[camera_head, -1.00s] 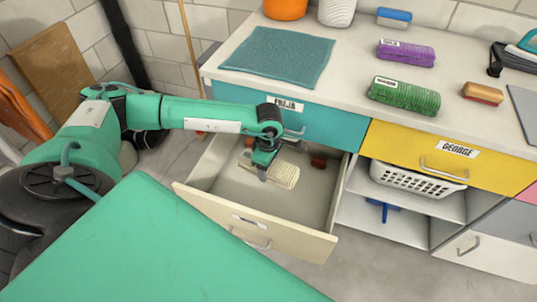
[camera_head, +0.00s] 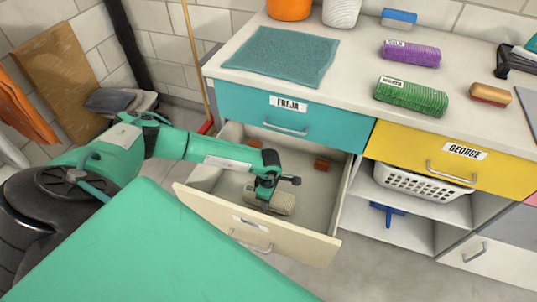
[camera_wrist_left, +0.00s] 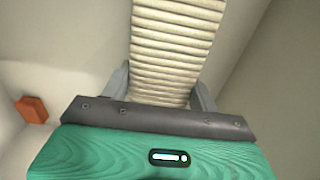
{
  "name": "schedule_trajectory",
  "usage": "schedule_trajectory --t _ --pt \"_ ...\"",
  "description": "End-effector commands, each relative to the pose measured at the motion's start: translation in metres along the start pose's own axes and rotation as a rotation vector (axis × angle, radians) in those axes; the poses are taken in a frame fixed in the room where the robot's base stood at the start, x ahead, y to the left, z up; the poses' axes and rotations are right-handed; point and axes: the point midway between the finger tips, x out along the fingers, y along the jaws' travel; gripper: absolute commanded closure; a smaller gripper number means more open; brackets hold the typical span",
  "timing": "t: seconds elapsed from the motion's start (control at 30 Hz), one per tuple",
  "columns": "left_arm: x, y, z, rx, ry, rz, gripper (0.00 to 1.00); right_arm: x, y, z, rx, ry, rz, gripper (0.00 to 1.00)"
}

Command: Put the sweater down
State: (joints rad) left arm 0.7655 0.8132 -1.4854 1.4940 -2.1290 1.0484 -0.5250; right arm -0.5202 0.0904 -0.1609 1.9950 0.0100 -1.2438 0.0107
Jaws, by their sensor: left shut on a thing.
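The sweater is a cream ribbed roll (camera_head: 283,204) inside the open cream drawer (camera_head: 240,222). It also shows in the left wrist view, as a ribbed strip (camera_wrist_left: 172,50) running up between the fingers. My left gripper (camera_head: 265,200) reaches down into the drawer and is shut on the sweater. In the left wrist view the gripper's fingers (camera_wrist_left: 162,88) lie on both sides of the roll. The roll is low in the drawer; I cannot tell whether it touches the drawer floor. My right gripper is not in view.
A small red-brown block (camera_head: 321,164) lies at the drawer's back. The closed teal drawer (camera_head: 300,118) labelled FREJA is above. The counter holds a teal folded cloth (camera_head: 281,55), a green roll (camera_head: 411,96) and a purple roll (camera_head: 411,53). A white basket (camera_head: 420,184) sits on the shelf to the right.

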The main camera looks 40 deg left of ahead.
Motion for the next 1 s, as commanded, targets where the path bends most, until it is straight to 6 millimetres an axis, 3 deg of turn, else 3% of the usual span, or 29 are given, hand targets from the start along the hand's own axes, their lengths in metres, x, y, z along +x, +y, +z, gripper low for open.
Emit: schedule_trajectory --t 0.3,0.43,0.73,0.77,0.8,0.87,1.0 --pt "0.037 -0.001 0.001 0.001 0.000 -0.001 0.70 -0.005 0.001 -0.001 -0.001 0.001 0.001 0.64" --pt "0.038 0.000 0.000 0.000 0.000 0.001 0.70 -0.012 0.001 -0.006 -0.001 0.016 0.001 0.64" --pt "0.042 0.000 0.000 0.000 0.000 0.000 0.70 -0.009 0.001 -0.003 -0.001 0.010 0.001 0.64" --pt "0.041 0.000 0.000 0.001 0.000 0.000 0.34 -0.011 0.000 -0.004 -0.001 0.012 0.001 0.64" --pt "0.041 0.000 0.000 0.000 0.000 0.000 0.26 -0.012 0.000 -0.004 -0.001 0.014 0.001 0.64" --pt "0.041 0.000 0.000 0.001 0.000 0.000 0.18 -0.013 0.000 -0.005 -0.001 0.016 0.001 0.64" --pt "0.041 0.000 0.000 0.001 0.000 0.000 0.18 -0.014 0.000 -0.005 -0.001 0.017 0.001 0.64"
